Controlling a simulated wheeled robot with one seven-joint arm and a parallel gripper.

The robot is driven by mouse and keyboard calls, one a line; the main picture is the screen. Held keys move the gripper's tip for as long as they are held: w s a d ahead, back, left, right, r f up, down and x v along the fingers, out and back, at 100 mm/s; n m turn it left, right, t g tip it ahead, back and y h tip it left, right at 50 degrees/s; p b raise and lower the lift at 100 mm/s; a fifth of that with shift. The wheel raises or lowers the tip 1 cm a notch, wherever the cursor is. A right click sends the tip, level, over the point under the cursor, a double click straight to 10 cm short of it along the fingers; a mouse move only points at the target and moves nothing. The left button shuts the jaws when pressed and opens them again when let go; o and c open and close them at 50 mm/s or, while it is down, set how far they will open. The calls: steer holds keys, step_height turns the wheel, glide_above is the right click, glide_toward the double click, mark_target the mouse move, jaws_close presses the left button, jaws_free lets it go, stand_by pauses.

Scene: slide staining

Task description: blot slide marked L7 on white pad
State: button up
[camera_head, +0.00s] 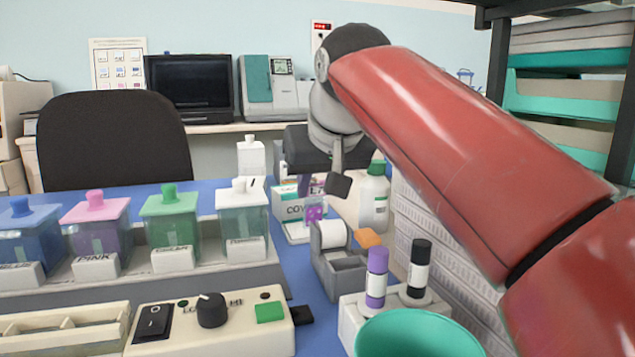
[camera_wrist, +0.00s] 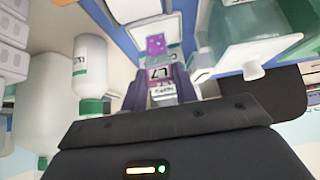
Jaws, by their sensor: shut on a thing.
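My gripper (camera_head: 313,188) reaches down at the middle of the bench, beyond the tape dispenser. It is shut on a glass slide (camera_head: 314,213) with a purple stained end pointing down and away from the jaws. In the wrist view the slide's label reads L7 (camera_wrist: 159,74), and it sits between the purple fingers of my gripper (camera_wrist: 160,88). A white pad (camera_head: 297,235) lies low behind the dispenser; it also shows in the wrist view (camera_wrist: 172,24), beyond the stained end. I cannot tell whether the slide touches the pad.
Staining jars with blue (camera_head: 21,208), pink (camera_head: 95,201), green (camera_head: 169,196) and white lids stand to the left. The grey tape dispenser (camera_head: 345,275), a white bottle (camera_head: 374,195) and a marker holder (camera_head: 352,318) crowd the right. Blue bench shows between the jars and dispenser.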

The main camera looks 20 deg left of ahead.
steer(key=shift+f, duration=0.65)
stand_by(4.3)
step_height(320, 180, up, 6)
steer(key=p, duration=0.2)
steer(key=shift+r+p, duration=0.15)
steer(key=shift+p, duration=0.25)
